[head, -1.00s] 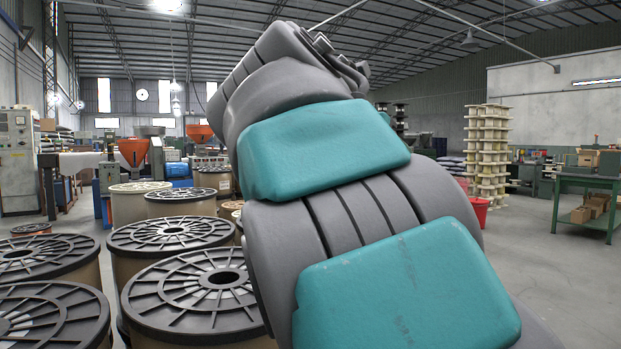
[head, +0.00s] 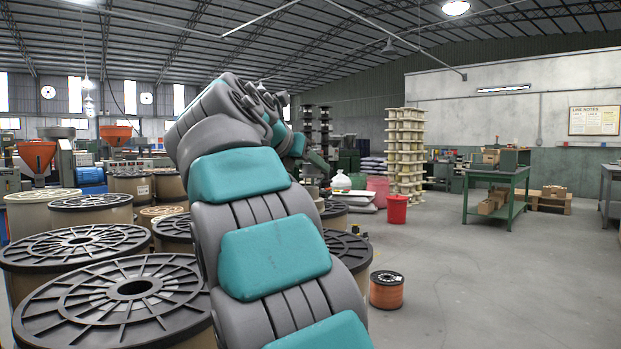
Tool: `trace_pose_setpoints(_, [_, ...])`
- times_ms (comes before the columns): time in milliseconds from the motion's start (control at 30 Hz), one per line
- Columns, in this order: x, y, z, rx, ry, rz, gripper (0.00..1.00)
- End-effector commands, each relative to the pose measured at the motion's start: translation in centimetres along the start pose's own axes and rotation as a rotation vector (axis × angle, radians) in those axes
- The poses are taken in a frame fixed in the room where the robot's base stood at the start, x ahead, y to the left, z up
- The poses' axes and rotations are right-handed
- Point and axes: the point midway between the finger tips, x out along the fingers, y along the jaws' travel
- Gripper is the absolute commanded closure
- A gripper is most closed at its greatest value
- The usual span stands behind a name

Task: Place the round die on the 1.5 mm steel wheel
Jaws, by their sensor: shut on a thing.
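My arm fills the middle of the head view, rising and bending away from me at the top. Its far end is hidden behind its own links, so my gripper does not show, nor does anything it holds. I cannot make out a round die anywhere. Several large spools with black spoked flanges stand at the left, one at the front (head: 60,322) and one behind it (head: 30,250). No label saying 1.5 mm is readable, so I cannot tell which thing is the steel wheel.
A small copper spool (head: 387,292) sits on the floor right of my arm. A red bucket (head: 397,210) stands before a tall stack of pale spools (head: 405,150). A green table (head: 497,178) with boxes stands at the right. The floor (head: 490,280) between is open.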

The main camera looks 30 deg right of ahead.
Motion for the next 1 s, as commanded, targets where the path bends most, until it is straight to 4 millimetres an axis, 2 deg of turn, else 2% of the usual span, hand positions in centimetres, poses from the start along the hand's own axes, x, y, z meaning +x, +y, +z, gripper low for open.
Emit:
trace_pose_setpoints(33, [0.2, -0.1, -0.8, -0.002, 0.000, 0.001, 1.00])
trace_pose_setpoints(200, [0.7, -0.1, -1.9, 0.001, -0.003, 0.003, 1.00])
trace_pose_setpoints(467, [0.7, 0.0, -1.9, 0.002, -0.003, 0.003, 1.00])
trace_pose_setpoints(500, [0.7, 0.0, -1.9, 0.001, -0.002, 0.003, 0.49])
trace_pose_setpoints(767, [0.7, 0.0, -1.9, 0.001, -0.002, 0.002, 0.21])
trace_pose_setpoints(1000, [0.7, 0.0, -1.9, 0.001, -0.002, 0.002, 0.21])
